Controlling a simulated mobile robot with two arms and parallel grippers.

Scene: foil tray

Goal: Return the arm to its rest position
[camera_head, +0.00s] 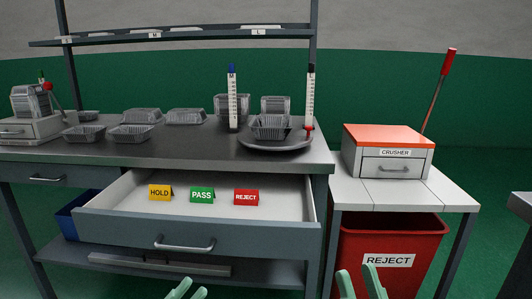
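My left gripper (188,289) shows only its pale green fingertips at the bottom edge, in front of the workbench. Its fingers are apart with nothing between them. My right gripper (361,281) is also at the bottom edge, in front of the red reject bin (390,248). Its pale green fingers are apart and empty. Both arms are out of view below the frame.
A drawer (197,235) stands pulled out from the workbench (170,150), holding HOLD (160,192), PASS (202,195) and REJECT (246,197) signs. Several foil trays stand on the bench, one on a round plate (275,143). A crusher (390,150) stands on the right table (405,193).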

